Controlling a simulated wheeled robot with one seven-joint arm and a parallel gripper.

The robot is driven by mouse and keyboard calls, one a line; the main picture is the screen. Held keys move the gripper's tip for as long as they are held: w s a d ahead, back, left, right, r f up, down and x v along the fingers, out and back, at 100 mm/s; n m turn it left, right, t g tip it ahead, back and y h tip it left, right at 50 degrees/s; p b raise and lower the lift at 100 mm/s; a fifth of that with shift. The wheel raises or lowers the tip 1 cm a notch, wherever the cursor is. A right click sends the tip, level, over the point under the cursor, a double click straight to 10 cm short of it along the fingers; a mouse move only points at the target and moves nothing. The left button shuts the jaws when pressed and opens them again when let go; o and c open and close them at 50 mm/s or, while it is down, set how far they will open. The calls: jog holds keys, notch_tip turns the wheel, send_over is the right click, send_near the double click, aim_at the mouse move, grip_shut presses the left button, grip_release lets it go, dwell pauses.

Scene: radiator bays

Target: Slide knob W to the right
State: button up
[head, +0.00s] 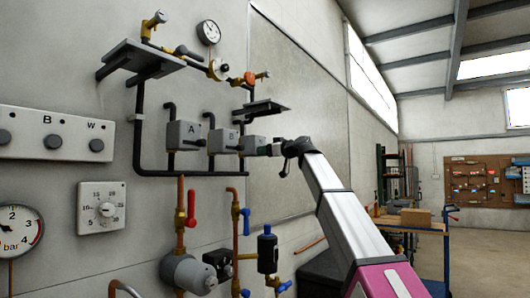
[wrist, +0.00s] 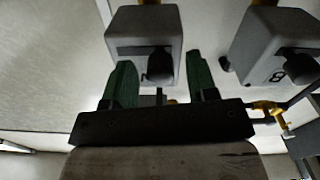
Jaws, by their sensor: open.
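Knob W (head: 96,145) is a round dark knob under the letter W at the right end of a white wall panel (head: 75,125), in the head view. My gripper (head: 272,149) is far to the right of that panel, in front of the rightmost of three grey boxes (head: 253,144). In the wrist view my gripper (wrist: 160,66) has its green fingers apart, with a grey box (wrist: 145,22) and its dark knob (wrist: 160,66) between or just beyond them. Nothing is visibly gripped; contact cannot be told. Knob W is not in the wrist view.
The panel also has knob B (head: 53,142) and another knob (head: 4,137). Below hang a dial box (head: 101,207) and a gauge (head: 18,229). Boxes A (head: 185,135) and B (head: 223,140), pipes, a shelf (head: 262,107) and valves (head: 191,208) stick out between gripper and panel.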

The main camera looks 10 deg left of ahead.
jog(key=shift+w+a, duration=0.15)
jog(key=shift+a, duration=0.2)
grip_shut()
jog(key=w, duration=0.1)
jog(key=w+d, duration=0.1)
jog(key=w, duration=0.1)
jog(key=shift+w+d, duration=0.25)
jog(key=shift+w, duration=0.1)
grip_release()
jog(key=shift+d, duration=0.1)
